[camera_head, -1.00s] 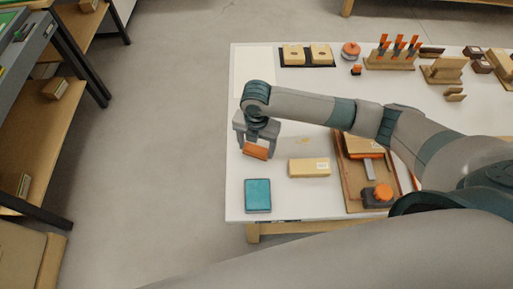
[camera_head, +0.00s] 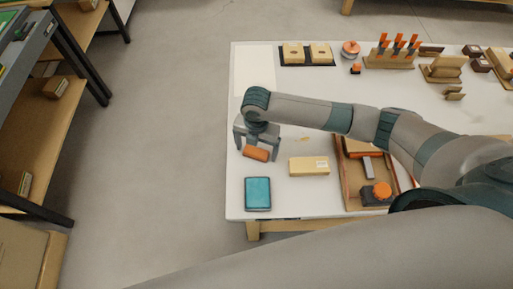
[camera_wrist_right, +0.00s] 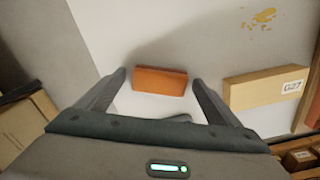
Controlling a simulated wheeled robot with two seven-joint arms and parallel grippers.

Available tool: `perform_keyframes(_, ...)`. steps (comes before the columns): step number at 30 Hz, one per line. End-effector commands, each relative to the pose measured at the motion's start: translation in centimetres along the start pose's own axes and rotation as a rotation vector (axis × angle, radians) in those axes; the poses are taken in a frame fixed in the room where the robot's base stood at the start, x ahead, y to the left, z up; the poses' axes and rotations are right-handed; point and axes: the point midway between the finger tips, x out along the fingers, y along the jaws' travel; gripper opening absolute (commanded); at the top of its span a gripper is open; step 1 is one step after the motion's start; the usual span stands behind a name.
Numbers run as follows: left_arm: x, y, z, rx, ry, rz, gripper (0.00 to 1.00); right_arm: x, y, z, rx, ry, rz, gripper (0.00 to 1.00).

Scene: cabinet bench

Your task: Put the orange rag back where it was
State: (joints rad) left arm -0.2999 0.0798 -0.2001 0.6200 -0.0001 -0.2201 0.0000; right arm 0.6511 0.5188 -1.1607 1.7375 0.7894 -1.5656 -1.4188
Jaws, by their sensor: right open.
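The orange rag (camera_head: 256,154) is a small folded block near the left edge of the white table (camera_head: 285,215). My right gripper (camera_head: 257,152) is over it, pointing down, with one finger on each side. In the right wrist view the rag (camera_wrist_right: 160,81) lies between the open fingers (camera_wrist_right: 160,80), with a gap at each end. It appears to rest on the table surface. My left gripper is not in view.
A teal box (camera_head: 258,193) lies nearer the front edge. A tan labelled block (camera_head: 309,166) is right of the rag, beside a brown tray (camera_head: 346,190). A yellowish stain (camera_wrist_right: 263,18) marks the table. A pale mat (camera_head: 253,70) lies clear behind.

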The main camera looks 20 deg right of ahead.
Motion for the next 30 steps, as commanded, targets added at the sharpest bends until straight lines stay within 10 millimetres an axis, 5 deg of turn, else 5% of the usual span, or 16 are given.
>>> perform_keyframes(11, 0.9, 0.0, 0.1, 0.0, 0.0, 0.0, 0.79, -2.4, 0.1, 0.1, -0.001, -0.002, 0.003, 0.87)
perform_keyframes(24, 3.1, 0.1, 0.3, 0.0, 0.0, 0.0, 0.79, -9.9, 0.1, 0.1, -0.001, -0.003, 0.003, 0.87)
perform_keyframes(30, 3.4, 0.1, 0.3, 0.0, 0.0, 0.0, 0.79, -11.9, 0.0, 0.0, 0.0, 0.0, 0.001, 0.87)
